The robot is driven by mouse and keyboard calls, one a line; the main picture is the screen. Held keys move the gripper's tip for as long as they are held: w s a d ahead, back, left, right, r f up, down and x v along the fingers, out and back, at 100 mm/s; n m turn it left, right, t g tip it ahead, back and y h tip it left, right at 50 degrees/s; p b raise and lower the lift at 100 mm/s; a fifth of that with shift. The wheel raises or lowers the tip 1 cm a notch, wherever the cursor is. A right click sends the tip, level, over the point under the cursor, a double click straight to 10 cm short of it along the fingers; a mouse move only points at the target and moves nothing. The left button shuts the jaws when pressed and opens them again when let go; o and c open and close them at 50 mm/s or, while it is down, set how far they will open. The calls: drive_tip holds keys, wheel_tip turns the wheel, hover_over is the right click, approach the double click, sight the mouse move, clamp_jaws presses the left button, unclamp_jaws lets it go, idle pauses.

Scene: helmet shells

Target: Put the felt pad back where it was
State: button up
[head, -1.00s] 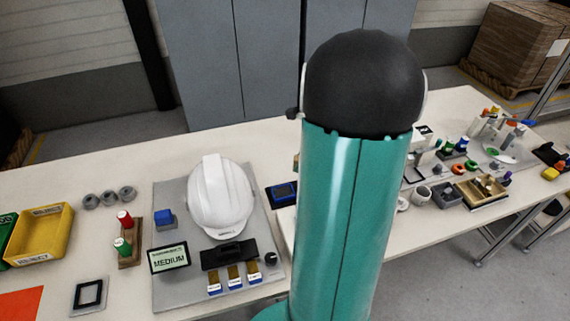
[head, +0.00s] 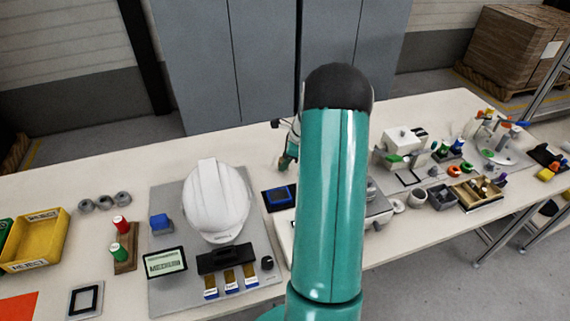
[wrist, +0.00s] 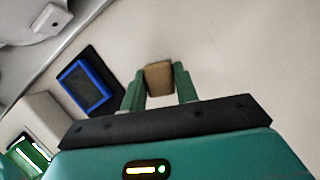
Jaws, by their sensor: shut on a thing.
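The felt pad shows in the wrist view as a small tan-brown block (wrist: 158,77) between the tips of my two green fingers. My gripper (wrist: 158,86) is shut on it, above the pale table top. In the head view my gripper (head: 286,158) shows just left of my arm, behind the blue-framed device; the pad cannot be made out there. The blue-framed device (head: 281,196) lies on a dark mat and also shows left of my gripper in the wrist view (wrist: 86,86). My arm hides part of the table behind it.
A white helmet shell (head: 217,200) stands on a grey mat (head: 180,285) with a display (head: 165,263) and a black block. A yellow bin (head: 36,240) stands far left. Trays and small parts crowd the right. The table behind the helmet is clear.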

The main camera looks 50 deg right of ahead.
drive_tip(key=shift+f, duration=0.75)
drive_tip(key=o, duration=1)
drive_tip(key=shift+f, duration=0.15)
